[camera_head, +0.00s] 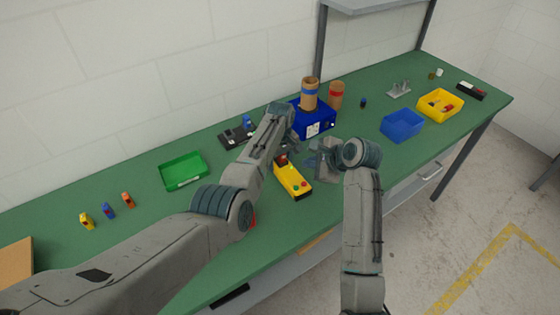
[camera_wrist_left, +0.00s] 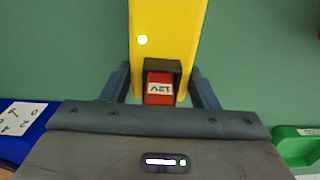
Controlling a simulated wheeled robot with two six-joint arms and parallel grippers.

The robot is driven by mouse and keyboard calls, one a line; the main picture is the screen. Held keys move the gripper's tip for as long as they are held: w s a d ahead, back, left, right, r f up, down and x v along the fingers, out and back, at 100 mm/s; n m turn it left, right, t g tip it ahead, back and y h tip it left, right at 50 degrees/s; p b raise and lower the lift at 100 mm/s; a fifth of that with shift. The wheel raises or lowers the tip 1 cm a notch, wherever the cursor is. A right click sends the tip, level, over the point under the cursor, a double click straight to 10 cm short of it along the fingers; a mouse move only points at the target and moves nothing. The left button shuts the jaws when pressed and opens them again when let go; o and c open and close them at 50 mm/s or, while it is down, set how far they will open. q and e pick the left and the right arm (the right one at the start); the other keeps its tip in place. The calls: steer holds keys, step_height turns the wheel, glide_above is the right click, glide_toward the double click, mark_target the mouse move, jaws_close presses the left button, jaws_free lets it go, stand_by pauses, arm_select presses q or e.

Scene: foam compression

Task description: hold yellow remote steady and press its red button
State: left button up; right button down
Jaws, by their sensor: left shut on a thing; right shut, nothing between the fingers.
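The yellow remote (camera_head: 291,178) lies on the green bench top in the middle of the head view, its near end dark. Small red and green spots show on its upper face; the red one is the red button (camera_head: 305,183). My left gripper (camera_head: 284,152) is shut on the remote's far end. In the left wrist view its fingers flank the yellow body (camera_wrist_left: 165,28) beside a red labelled part (camera_wrist_left: 159,88) in a black frame. My right gripper (camera_head: 316,160) is shut and empty, just right of the remote and apart from it.
A blue box (camera_head: 318,122) with brown cylinders stands behind the grippers. A green tray (camera_head: 182,171) is at left; blue (camera_head: 402,125) and yellow (camera_head: 440,105) bins are at right. Small coloured items (camera_head: 108,210) lie far left. The bench's front edge is close to the right arm.

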stand_by(0.3)
arm_select(q)
steer(key=o, duration=1.2)
steer(key=shift+o, duration=0.2)
steer(key=shift+r, duration=0.1)
